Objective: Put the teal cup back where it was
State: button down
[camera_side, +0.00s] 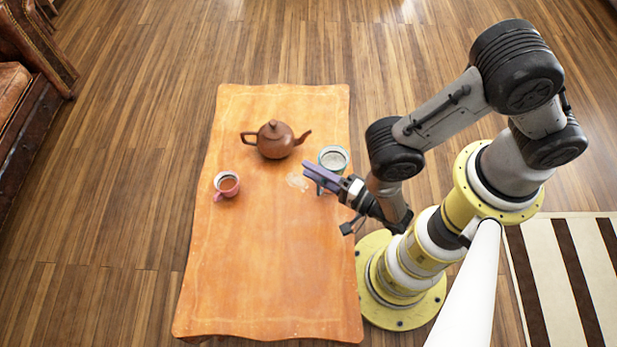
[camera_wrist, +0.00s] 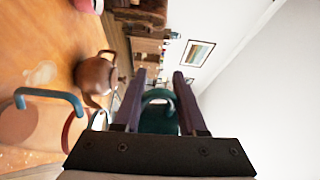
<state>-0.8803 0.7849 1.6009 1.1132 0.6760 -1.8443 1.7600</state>
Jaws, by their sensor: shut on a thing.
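The teal cup (camera_side: 332,158) is near the right edge of the orange table (camera_side: 265,260), with its pale inside facing up in the side view. My gripper (camera_side: 308,171) has its purple fingers at the cup's near side and is shut on it. In the wrist view a teal part of the cup (camera_wrist: 158,118) shows between the two fingers of my gripper (camera_wrist: 159,73). A teal curved band also shows at the left there; I cannot tell which part it is. Whether the cup's base touches the table is hidden.
A brown teapot (camera_side: 275,140) stands left of the teal cup, its spout toward it. A pink cup (camera_side: 227,185) with brown liquid stands at the table's left edge. A pale wet patch (camera_side: 298,181) lies near my fingers. The table's front half is clear.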

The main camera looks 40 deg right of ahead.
jog(key=w+a+f+n+g+y, duration=0.2)
jog(key=w+a+f+n+y, duration=0.15)
jog(key=a, duration=0.25)
jog(key=w+a+f+n+g+y, duration=0.1)
jog(key=w+a+f+n+y, duration=0.1)
jog(key=a+y, duration=0.35)
jog(key=f, duration=0.2)
jog(key=w+f+h, duration=0.1)
jog(key=f, duration=0.2)
jog(key=w+d+f+h, duration=0.1)
jog(key=f, duration=0.2)
jog(key=shift+f+m, duration=0.1)
jog(key=shift+m, duration=0.25)
jog(key=shift+a+f, duration=0.1)
jog(key=shift+f, duration=2.35)
jog(key=shift+c, duration=2.4)
grip_release()
jog(key=shift+f, duration=0.15)
